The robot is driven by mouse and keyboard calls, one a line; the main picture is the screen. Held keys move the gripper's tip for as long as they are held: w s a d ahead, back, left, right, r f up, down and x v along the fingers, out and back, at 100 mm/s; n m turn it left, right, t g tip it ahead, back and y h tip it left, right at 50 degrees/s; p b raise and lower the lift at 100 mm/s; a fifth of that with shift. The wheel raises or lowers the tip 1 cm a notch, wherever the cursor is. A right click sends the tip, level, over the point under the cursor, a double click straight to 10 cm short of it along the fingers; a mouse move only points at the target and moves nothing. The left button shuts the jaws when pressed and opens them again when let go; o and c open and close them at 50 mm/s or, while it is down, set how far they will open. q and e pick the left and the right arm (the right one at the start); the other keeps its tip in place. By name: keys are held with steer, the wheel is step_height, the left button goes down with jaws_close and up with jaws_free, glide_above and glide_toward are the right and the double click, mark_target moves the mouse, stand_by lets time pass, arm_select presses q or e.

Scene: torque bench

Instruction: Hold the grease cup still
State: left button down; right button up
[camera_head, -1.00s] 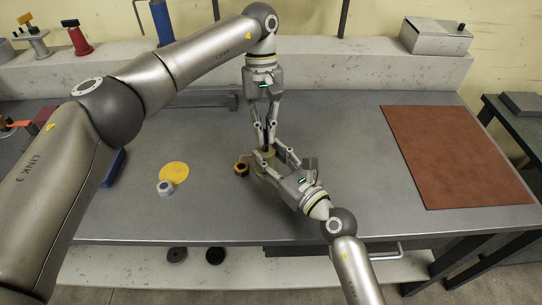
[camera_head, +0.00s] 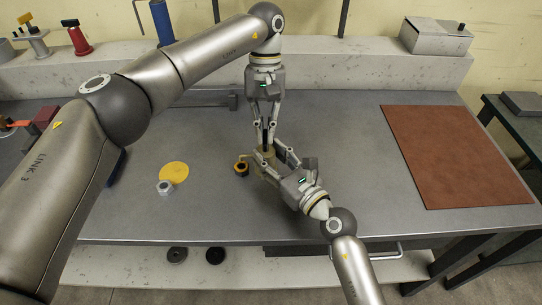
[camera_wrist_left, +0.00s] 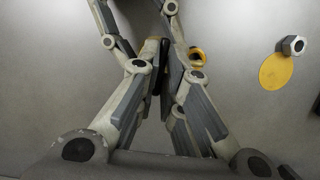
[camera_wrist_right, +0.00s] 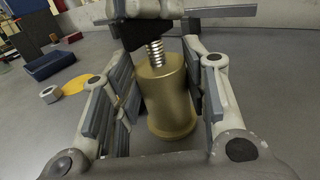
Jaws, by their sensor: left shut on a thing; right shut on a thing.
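The grease cup is a brass cylinder (camera_wrist_right: 168,95) with a silver threaded stem (camera_wrist_right: 155,52) rising from its top, upright in the right wrist view. In the head view it is a small tan shape (camera_head: 268,157), mostly hidden between the grippers. My right gripper (camera_head: 277,165) is shut around the cup's body from the front right. My left gripper (camera_head: 267,145) points down from above, shut on the top of the stem. Its fingers (camera_wrist_left: 162,85) meet closely in the left wrist view, and what they grip is mostly hidden.
A yellow-and-black ring (camera_head: 241,168) lies just left of the cup. A yellow disc (camera_head: 174,172) and a metal nut (camera_head: 165,188) lie further left. A reddish-brown mat (camera_head: 455,155) covers the bench's right side. Bare bench lies between mat and grippers.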

mark_target(266, 134)
arm_select(q)
steer(key=c, duration=1.7)
jaws_free()
steer(key=shift+r, duration=0.1)
steer(key=shift+c, duration=0.2)
steer(key=shift+r, duration=2.95)
steer(key=shift+o, duration=0.2)
